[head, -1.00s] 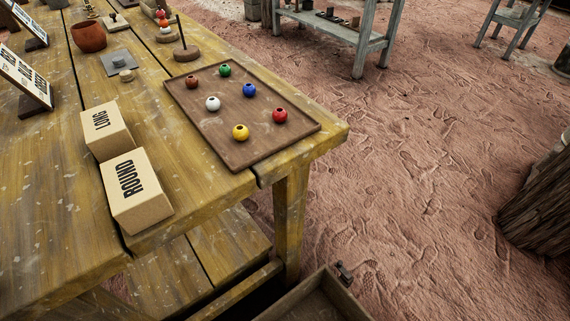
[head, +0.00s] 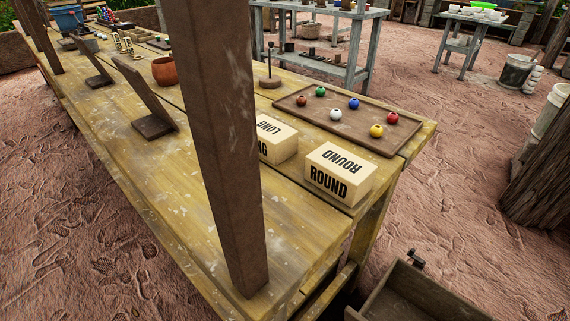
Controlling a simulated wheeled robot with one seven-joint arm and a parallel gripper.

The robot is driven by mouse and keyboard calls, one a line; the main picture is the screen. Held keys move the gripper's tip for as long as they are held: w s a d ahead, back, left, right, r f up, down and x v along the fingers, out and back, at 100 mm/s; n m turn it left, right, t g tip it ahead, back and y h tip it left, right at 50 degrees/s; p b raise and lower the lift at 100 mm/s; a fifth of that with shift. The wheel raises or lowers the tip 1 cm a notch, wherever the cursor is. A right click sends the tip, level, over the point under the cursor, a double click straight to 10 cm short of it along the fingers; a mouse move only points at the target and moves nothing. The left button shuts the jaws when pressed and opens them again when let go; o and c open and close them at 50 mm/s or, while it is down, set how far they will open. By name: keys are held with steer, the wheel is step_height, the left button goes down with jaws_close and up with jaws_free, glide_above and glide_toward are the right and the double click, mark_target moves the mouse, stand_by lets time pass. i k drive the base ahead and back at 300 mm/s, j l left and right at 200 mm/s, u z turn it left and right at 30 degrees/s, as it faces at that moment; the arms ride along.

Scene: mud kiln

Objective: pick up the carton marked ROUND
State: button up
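The carton marked ROUND (head: 340,173) is a pale tan box with black lettering on its top and front faces. It stands near the right end of the wooden table (head: 180,205), close to the table's edge. The carton marked LONG (head: 278,140) stands just to its left, partly hidden behind a dark wooden post. My gripper does not show in the head view.
A brown tray (head: 330,117) with several coloured beads lies behind the cartons. A clay pot (head: 165,71) and tilted boards (head: 145,100) stand further left. An open wooden box (head: 420,292) is at lower right.

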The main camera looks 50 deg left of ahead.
mark_target(346, 176)
steer(key=u, duration=0.4)
steer(key=i+l+u, duration=0.1)
steer(key=u, duration=0.35)
steer(key=l+u, duration=0.15)
steer(key=u, duration=0.25)
steer(key=l+u, duration=0.1)
steer(key=u, duration=0.35)
steer(key=l, duration=0.6)
steer(key=i+l+u, duration=0.1)
steer(key=l, duration=0.45)
